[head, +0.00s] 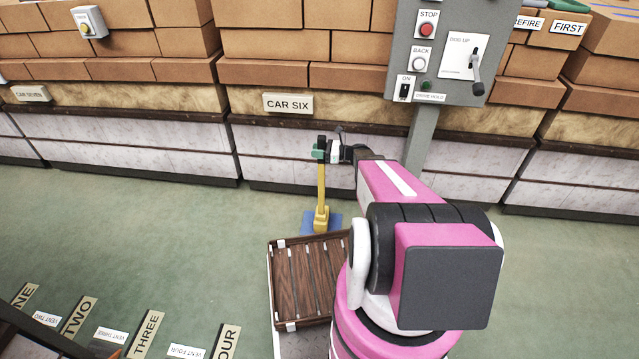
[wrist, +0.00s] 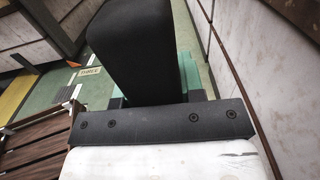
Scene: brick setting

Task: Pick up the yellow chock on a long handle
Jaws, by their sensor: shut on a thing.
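The yellow chock (head: 321,224) stands at the bottom of an upright yellow handle with a dark top end, over a blue patch (head: 307,222) on the floor. I cannot tell whether the chock touches the floor. My gripper (head: 319,152) is shut on the upper part of the handle, with its green fingers around it. In the wrist view a large black block, seemingly the handle's grip (wrist: 140,45), rises between teal finger parts (wrist: 190,75). The chock itself is hidden there.
A slatted brown wooden tray (head: 313,280) stands just in front of the chock. A brick-stacked car with a CAR SIX sign (head: 287,103) is close behind. A grey control post (head: 421,140) stands to the right. Green floor (head: 150,215) is open to the left.

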